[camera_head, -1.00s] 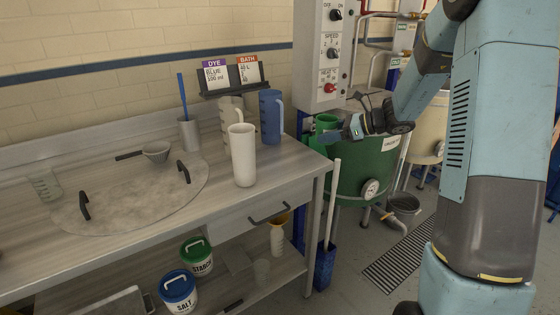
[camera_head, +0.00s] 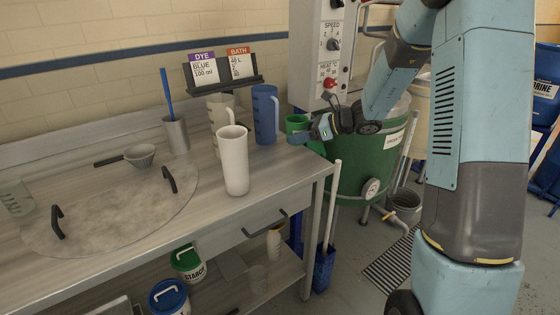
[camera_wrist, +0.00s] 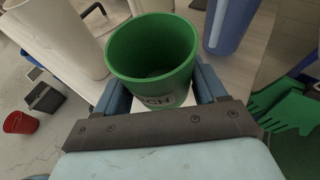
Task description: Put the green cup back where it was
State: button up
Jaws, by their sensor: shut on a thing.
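My gripper (camera_head: 308,136) is shut on the green cup (camera_head: 297,123), upright at the right end of the worktop (camera_head: 215,222), just right of the blue jug (camera_head: 265,113). In the wrist view the green cup (camera_wrist: 150,48) sits between the two blue fingers of my gripper (camera_wrist: 163,92), its open rim up and dark letters partly visible on its side. The blue jug (camera_wrist: 231,22) is close beside it there, and the white jug (camera_wrist: 62,38) is on the other side. I cannot tell whether the cup's base touches the worktop.
The tall white jug (camera_head: 235,163) stands near the front right of the worktop, with another pale jug behind it. A card rack (camera_head: 224,83) is at the back. The green vat (camera_head: 366,160) is right of the worktop. The worktop's front right corner looks clear.

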send_over(280, 169)
notch_tip(280, 169, down, 6)
jog(key=shift+w+d+f, duration=0.1)
jog(key=shift+f, duration=1.65)
jog(key=shift+f, duration=0.1)
jog(key=o, duration=1.1)
jog(key=shift+c, duration=0.2)
